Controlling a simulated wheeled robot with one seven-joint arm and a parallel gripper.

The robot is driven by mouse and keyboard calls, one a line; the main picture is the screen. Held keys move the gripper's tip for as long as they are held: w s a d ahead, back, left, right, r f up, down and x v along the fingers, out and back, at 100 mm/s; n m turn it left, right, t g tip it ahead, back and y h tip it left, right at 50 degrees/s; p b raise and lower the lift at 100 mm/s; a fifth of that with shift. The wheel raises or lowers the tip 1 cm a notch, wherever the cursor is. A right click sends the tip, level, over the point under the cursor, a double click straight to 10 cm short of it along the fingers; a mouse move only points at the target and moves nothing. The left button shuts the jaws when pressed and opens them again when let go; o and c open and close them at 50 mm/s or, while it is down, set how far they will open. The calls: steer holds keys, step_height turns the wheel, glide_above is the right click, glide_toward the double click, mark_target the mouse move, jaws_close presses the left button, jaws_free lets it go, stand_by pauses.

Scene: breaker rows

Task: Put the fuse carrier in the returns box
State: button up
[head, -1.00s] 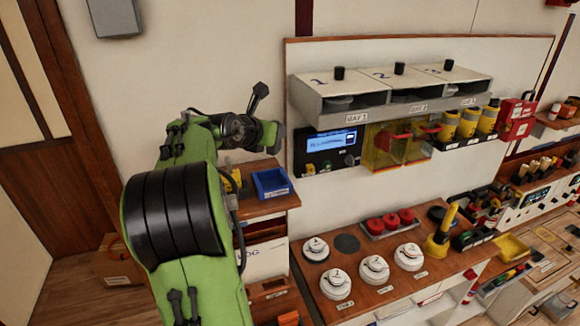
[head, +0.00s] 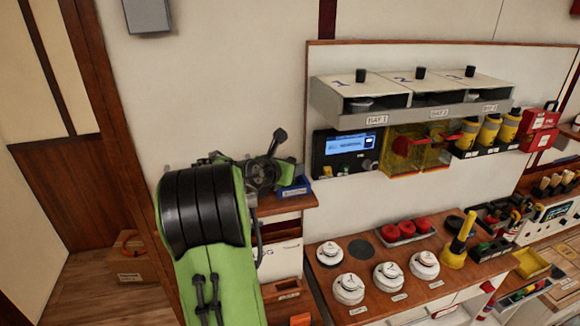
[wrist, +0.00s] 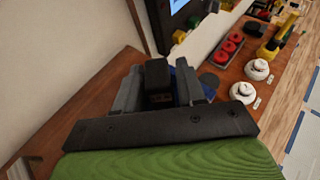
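In the wrist view a dark block, which looks like the fuse carrier (wrist: 157,76), sits between the two grey fingers of my gripper (wrist: 158,88). The fingers appear shut on its sides. A blue open box (head: 296,187), which looks like the returns box, stands on the small wooden shelf left of the panel. Its label is too small to read. In the head view my arm's end is in front of this box and hides its left part. Some blue shows behind the block and fingers in the wrist view. The fingertips are hidden in the head view.
A wooden bench (head: 330,284) to the right holds white round detectors (head: 388,276), a tray of red buttons (head: 405,230) and a yellow-handled tool (head: 460,236). Above are the grey bay housing (head: 410,112), a lit display panel (head: 346,150) and yellow transparent covers (head: 418,148).

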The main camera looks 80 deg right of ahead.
steer(key=shift+o, duration=1)
steer(key=shift+w+a+r, duration=0.1)
steer(key=shift+a+r, duration=0.05)
steer(key=shift+r, duration=0.1)
steer(key=v, duration=1.1)
steer(key=shift+a, duration=0.35)
steer(key=shift+w, duration=0.15)
